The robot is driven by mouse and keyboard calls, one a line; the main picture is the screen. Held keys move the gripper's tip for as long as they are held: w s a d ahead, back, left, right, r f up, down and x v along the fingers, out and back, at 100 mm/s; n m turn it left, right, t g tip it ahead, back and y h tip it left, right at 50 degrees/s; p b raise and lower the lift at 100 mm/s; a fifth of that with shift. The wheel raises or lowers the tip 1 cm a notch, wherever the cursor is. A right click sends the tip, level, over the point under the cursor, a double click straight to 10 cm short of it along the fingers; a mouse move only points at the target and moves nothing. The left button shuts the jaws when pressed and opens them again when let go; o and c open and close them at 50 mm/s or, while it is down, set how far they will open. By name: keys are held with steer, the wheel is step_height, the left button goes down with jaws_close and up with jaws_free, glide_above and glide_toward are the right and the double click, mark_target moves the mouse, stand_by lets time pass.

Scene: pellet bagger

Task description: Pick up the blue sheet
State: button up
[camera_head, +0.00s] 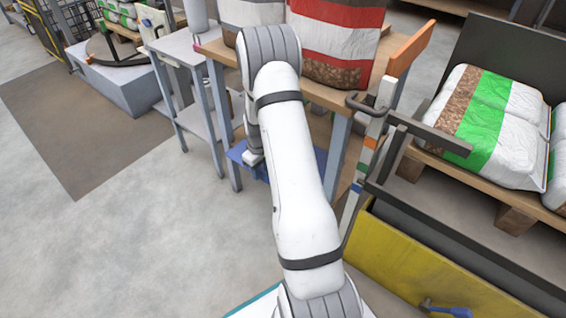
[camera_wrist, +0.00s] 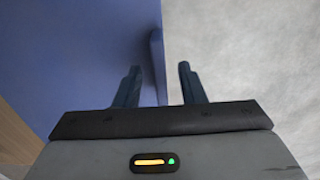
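The blue sheet (camera_wrist: 85,50) fills the upper left of the wrist view as a flat blue surface. A darker, narrow upright blue strip (camera_wrist: 157,62) stands at its right edge. My gripper (camera_wrist: 160,67) is open, with its two fingers apart. The left finger lies over the blue area, the right finger over grey floor, and the strip shows between them. I cannot tell whether either finger touches it. In the head view, part of the blue sheet (camera_head: 238,153) shows low under the wooden-topped table; my arm hides much of it and my gripper.
The wooden-topped table (camera_head: 334,95) carries large bags, including a red and white one (camera_head: 337,38). A pallet of green and white bags (camera_head: 487,127) stands at right. A yellow-sided bin (camera_head: 415,265) is at lower right. Open grey floor (camera_head: 150,240) lies at left.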

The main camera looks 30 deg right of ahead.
steer(key=shift+f, duration=0.4)
steer(key=shift+r, duration=0.1)
jaws_close()
